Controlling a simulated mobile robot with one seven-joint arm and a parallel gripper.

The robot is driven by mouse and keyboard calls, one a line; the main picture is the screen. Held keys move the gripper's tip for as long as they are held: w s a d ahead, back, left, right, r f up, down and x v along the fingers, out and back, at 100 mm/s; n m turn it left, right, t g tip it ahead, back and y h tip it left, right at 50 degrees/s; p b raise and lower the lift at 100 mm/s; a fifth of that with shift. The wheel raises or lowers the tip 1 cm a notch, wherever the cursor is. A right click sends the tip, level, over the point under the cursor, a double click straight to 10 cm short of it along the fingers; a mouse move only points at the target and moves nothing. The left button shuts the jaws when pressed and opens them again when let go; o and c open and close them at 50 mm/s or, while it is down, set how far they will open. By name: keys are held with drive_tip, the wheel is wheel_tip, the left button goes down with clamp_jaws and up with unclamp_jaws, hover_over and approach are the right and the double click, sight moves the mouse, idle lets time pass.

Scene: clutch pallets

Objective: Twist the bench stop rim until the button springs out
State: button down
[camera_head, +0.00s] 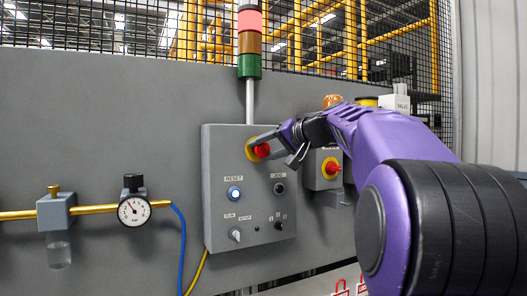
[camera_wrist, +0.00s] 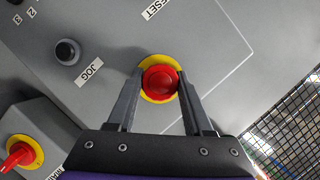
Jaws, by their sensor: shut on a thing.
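The bench stop is a red round button (camera_head: 262,150) on a yellow disc at the top of the grey control box (camera_head: 217,213). In the wrist view the red button (camera_wrist: 160,79) sits between my two fingers, with the yellow disc (camera_wrist: 157,60) showing around it. My gripper (camera_head: 262,146) reaches it from the right. In the wrist view my gripper (camera_wrist: 160,84) is shut on the button's rim, one finger on each side. I cannot tell whether the button is pressed in or out.
The box also carries a blue-lit reset button (camera_head: 234,193), a black jog button (camera_head: 279,188) and a selector knob (camera_head: 235,235). A second box with a red handle on yellow (camera_head: 331,167) stands close to the right. A stack light (camera_head: 249,42) rises above.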

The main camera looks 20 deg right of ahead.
drive_tip(key=shift+c, duration=1.4)
unclamp_jaws()
